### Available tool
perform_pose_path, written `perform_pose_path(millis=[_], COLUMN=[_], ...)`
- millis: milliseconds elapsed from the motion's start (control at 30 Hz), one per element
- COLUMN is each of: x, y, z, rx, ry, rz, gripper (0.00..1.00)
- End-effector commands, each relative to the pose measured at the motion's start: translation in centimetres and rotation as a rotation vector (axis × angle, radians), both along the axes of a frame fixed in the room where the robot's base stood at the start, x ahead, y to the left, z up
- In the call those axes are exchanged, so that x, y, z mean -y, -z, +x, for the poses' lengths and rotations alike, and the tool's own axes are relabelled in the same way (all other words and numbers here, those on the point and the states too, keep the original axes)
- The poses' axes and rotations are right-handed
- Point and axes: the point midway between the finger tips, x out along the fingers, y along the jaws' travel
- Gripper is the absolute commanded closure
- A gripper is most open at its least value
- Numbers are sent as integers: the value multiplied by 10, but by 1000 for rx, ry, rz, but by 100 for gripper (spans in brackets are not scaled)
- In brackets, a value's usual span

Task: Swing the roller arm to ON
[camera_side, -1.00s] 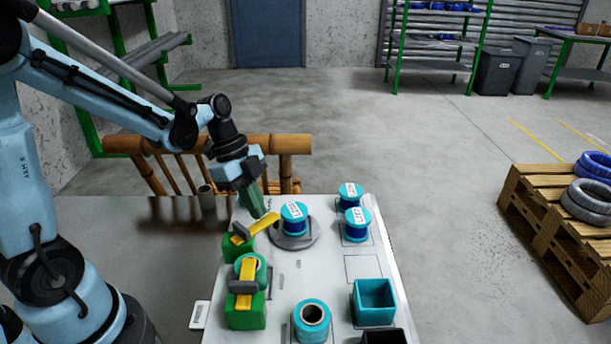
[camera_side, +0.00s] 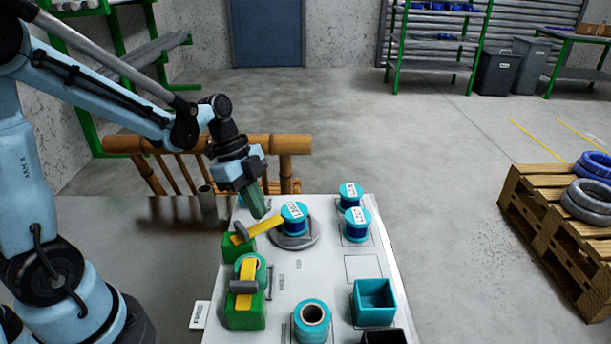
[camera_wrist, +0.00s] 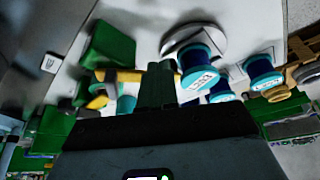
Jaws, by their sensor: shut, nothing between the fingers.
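A yellow arm (camera_side: 264,227) with a dark grey piece at its left end sits on the rear green block (camera_side: 238,247). Its free end reaches right, up to the labelled blue spool (camera_side: 294,217) on the round grey turntable (camera_side: 296,242). I cannot tell whether it touches the spool. A second yellow arm (camera_side: 247,270) lies over the front green block (camera_side: 245,312). My gripper (camera_side: 261,214) is shut and empty, pointing down just behind the rear yellow arm, very close to it; contact is unclear. In the wrist view, my fingers (camera_wrist: 158,85) partly hide the yellow parts. No ON mark is readable.
Two more labelled spools (camera_side: 356,224) stand at the board's back right. A teal open box (camera_side: 373,303) and a teal spool (camera_side: 312,320) stand at the front. A grey cup (camera_side: 206,199) stands left of the board. The board's middle is mostly clear.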

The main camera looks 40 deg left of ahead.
Motion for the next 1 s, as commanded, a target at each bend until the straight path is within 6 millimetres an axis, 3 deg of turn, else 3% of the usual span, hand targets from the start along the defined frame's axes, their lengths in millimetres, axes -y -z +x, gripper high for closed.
perform_pose_path(millis=[167, 300, 700, 1000], x=[-18, -44, -64, -75], y=[0, -2, -64, -90], z=[3, 7, 10, 11], rx=[0, 0, -1, 0], ry=[-5, -6, -2, 0], rz=[0, 0, 0, 0], gripper=[100, 100, 100, 100])
